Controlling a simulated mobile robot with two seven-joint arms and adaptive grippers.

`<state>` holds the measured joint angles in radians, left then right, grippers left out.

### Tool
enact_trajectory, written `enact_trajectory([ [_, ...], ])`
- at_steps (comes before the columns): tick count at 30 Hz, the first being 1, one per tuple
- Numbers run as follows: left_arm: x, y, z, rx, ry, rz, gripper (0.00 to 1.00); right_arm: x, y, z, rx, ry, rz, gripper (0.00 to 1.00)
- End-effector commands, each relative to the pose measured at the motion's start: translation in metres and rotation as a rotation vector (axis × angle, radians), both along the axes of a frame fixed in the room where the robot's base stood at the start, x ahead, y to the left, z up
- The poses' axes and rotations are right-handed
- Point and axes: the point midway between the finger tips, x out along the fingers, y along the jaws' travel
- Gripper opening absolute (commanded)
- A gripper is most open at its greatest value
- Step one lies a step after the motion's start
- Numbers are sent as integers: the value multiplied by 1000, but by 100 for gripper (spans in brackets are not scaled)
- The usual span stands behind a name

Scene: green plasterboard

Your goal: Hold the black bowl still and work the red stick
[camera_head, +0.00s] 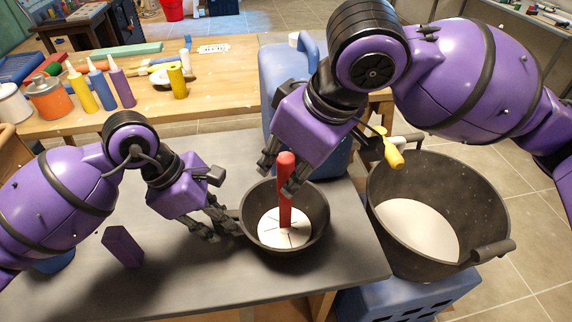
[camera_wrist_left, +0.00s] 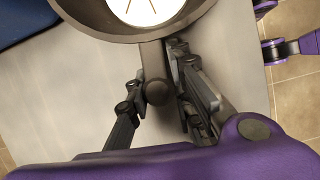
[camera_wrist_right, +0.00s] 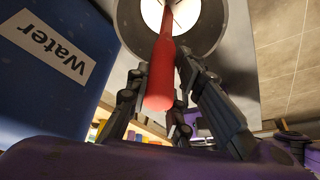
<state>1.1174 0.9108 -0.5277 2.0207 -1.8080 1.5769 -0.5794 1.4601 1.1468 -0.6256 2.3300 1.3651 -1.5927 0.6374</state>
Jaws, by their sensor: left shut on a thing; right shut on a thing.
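The black bowl (camera_head: 316,246) stands on the grey table, with white material (camera_head: 268,232) in its bottom. The red stick (camera_head: 285,195) stands nearly upright in the bowl, its lower end at the white material. My left gripper (camera_head: 232,229) is shut on the bowl's handle at its left side; the handle (camera_wrist_left: 155,88) shows between the fingers in the left wrist view. My right gripper (camera_head: 279,177) is shut on the upper part of the stick, which also shows between its fingers in the right wrist view (camera_wrist_right: 161,75). The right fingers partly hide the stick in the head view.
A large black tub (camera_head: 490,215) with white material stands right of the table on a blue crate (camera_head: 405,300). A blue water container (camera_head: 283,75) stands behind the bowl. Several bottles and tools lie on the wooden bench (camera_head: 215,100).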

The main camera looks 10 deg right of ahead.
Motion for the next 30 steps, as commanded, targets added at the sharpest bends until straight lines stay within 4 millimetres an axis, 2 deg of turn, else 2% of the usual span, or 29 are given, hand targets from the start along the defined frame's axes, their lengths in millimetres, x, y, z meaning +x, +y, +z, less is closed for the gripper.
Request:
enact_trajectory([
  [14,-1,0,0,-1,2,-2,0,0,0,2,0,-1,0,0],
  [30,-1,0,0,0,1,-2,0,1,0,13,1,-3,-1,0],
])
